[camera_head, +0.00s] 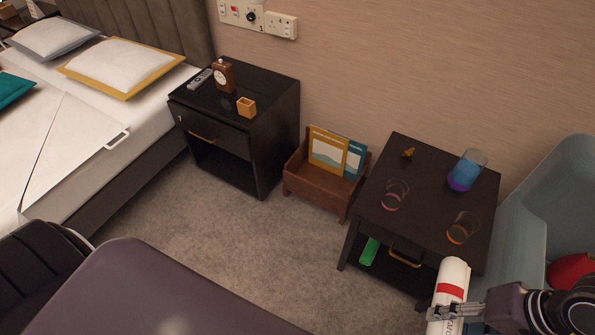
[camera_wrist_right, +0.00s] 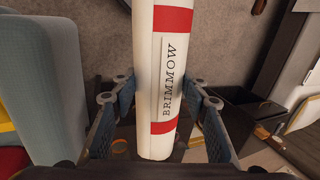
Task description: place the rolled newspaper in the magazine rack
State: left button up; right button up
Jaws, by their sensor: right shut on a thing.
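The rolled newspaper (camera_head: 452,280) is white with red bands and stands nearly upright at the lower right of the head view. My right gripper (camera_head: 446,315) is shut on it. In the right wrist view the newspaper (camera_wrist_right: 165,75) runs between the two finger pairs, with the lettering "BRIMMOW" on it. The magazine rack (camera_head: 311,190) is a brown wooden bin on the carpet between the two dark tables. It holds an orange-covered magazine and a teal one toward its back. The newspaper is apart from the rack, to its lower right. My left gripper is not in view.
A dark side table (camera_head: 425,190) with glasses and a small orange item stands right of the rack. A dark nightstand (camera_head: 275,105) stands left of it. A blue-grey armchair (camera_head: 515,225) is at the right. Carpet (camera_head: 235,225) in front of the rack is clear.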

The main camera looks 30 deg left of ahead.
aim_at(324, 184)
jog(key=i+j, duration=0.1)
jog(key=j, duration=0.3)
jog(key=j+u, duration=0.1)
jog(key=j, duration=0.25)
jog(key=i+j, duration=0.15)
jog(key=j, duration=0.25)
jog(key=i+j, duration=0.1)
jog(key=j, duration=0.3)
jog(key=i+j+u, duration=0.1)
jog(key=j, duration=0.25)
jog(key=i+j, duration=0.1)
jog(key=j, duration=0.3)
